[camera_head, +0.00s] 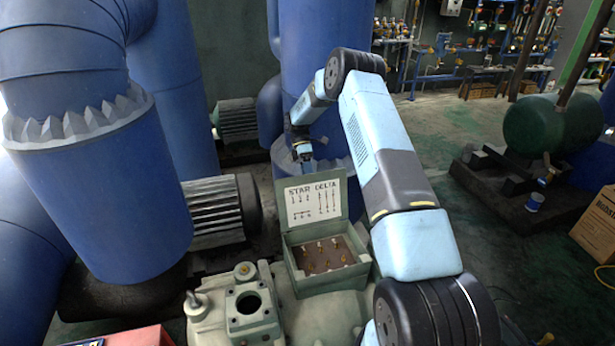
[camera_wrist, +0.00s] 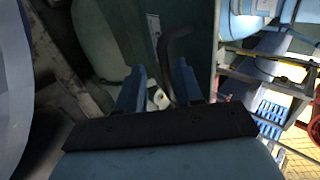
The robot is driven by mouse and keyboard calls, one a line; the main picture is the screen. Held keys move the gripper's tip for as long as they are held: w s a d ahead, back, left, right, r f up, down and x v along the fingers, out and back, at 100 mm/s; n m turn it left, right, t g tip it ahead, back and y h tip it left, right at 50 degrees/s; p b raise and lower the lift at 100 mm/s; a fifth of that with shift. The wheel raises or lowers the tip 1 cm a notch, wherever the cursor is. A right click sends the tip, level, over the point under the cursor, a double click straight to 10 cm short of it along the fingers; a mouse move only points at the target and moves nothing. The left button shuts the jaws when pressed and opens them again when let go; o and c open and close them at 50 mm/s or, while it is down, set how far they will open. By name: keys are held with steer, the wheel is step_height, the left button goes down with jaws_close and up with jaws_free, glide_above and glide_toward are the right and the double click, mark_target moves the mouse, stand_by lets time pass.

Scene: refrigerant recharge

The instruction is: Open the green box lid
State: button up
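The green box (camera_head: 325,285) sits on a pale green machine housing in the head view. Its lid (camera_head: 345,195) stands raised at the back edge, showing a white "STAR DELTA" diagram (camera_head: 313,202) on its inner side. Several brass terminals (camera_head: 325,256) show inside the box. My gripper (camera_head: 307,166) is at the lid's top edge or just behind it; I cannot tell whether it touches. In the wrist view, the two blue fingers of my gripper (camera_wrist: 158,78) are spread, with nothing clearly held between them. A dark curved rod (camera_wrist: 172,45) shows beyond the fingers; I cannot tell what it belongs to.
A large blue pipe (camera_head: 105,190) stands at the left, and another blue column (camera_head: 325,40) rises behind the lid. A round flanged opening (camera_head: 247,304) is left of the box. A green tank (camera_head: 547,127) and cardboard box (camera_head: 597,228) stand right. Open floor lies between.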

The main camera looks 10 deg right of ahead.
steer(key=s+r, duration=0.1)
steer(key=r, duration=0.2)
steer(key=s+r, duration=0.2)
steer(key=r, duration=0.1)
steer(key=s+r, duration=0.1)
steer(key=r, duration=0.1)
steer(key=shift+s+r, duration=0.35)
steer(key=shift+r, duration=0.05)
steer(key=s+r, duration=0.4)
steer(key=s, duration=0.5)
steer(key=shift+s, duration=0.15)
steer(key=shift+r, duration=0.1)
steer(key=s+r+m+t, duration=0.4)
steer(key=s+r+m, duration=0.15)
steer(key=r, duration=0.45)
steer(key=s+r+m+t, duration=0.35)
steer(key=s+r, duration=0.35)
steer(key=r, duration=0.3)
steer(key=s+r+m+t, duration=0.3)
steer(key=s+m, duration=0.1)
steer(key=s, duration=0.4)
steer(key=s+r+m+t, duration=0.3)
steer(key=s+m+t, duration=0.1)
steer(key=s, duration=0.5)
steer(key=shift+d+m, duration=0.3)
steer(key=shift+m, duration=0.4)
